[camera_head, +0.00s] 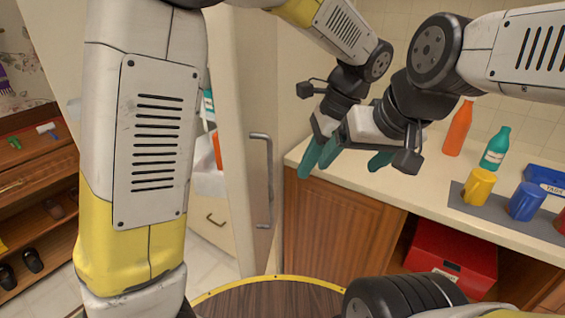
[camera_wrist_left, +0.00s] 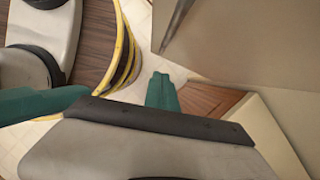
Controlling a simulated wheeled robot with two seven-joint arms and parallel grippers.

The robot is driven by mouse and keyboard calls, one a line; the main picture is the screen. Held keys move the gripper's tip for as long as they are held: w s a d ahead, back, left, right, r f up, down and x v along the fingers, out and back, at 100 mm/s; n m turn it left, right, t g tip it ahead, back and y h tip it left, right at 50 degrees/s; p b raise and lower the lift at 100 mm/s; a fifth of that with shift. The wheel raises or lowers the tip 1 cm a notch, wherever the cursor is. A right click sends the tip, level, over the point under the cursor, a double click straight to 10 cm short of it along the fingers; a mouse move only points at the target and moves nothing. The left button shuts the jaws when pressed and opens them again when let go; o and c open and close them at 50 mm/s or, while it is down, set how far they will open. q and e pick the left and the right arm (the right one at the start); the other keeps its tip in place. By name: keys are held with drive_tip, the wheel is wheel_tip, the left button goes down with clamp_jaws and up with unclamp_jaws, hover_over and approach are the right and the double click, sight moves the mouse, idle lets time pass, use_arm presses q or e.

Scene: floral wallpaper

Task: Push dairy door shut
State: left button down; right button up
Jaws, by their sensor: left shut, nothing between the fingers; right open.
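The beige dairy door (camera_head: 236,130) stands ajar in the head view, with a grey vertical bar handle (camera_head: 268,180) on its face. Contents and a white drawer show through the gap to its left. My left gripper (camera_head: 307,164) is shut and empty, to the right of the handle, apart from it in the picture. My right gripper (camera_head: 356,158) is open and empty close beside the left one. Contact with the door cannot be told.
A counter (camera_head: 425,185) on the right holds an orange bottle (camera_head: 458,130), a green bottle (camera_head: 495,148), and yellow (camera_head: 479,187) and blue (camera_head: 527,201) mugs on a grey mat. A red box (camera_head: 450,258) sits below. A wooden shoe shelf (camera_head: 40,180) stands at the far left.

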use_arm(q)
drive_tip(key=shift+a+f, duration=0.3)
drive_tip(key=shift+a, duration=0.5)
drive_tip(key=shift+a+f, duration=0.35)
drive_tip(key=shift+a, duration=0.4)
drive_tip(key=shift+a+f, duration=0.3)
drive_tip(key=shift+a, duration=0.5)
drive_tip(key=shift+a, duration=0.1)
